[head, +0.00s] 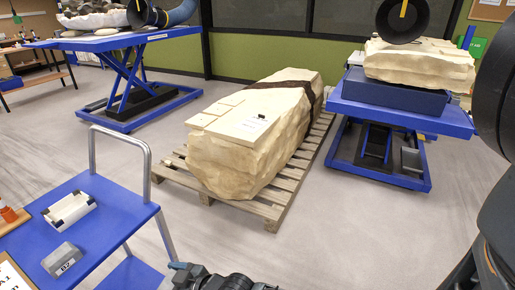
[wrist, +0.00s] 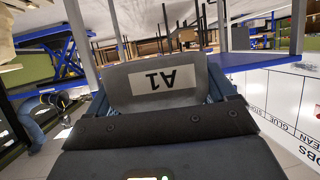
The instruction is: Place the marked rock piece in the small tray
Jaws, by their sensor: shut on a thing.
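A grey rock piece (wrist: 158,84) with a white label, reading A1 upside down, fills the middle of the wrist view. My gripper (wrist: 165,108) is shut on it, and the dark gripper body hides its lower part. In the head view my gripper (head: 222,278) shows at the bottom edge, right of the blue cart; the held piece cannot be made out there. A second grey piece (head: 62,260) with a marked label lies on the cart top.
The blue cart (head: 105,225) has a raised grey handle (head: 152,160). An orange bottle (head: 8,212) and a clipboard (head: 12,275) are at its left edge. A large pale rock (head: 240,150) sits on a wooden pallet (head: 273,212). Blue lift tables stand behind. The floor (head: 340,235) right of the pallet is clear.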

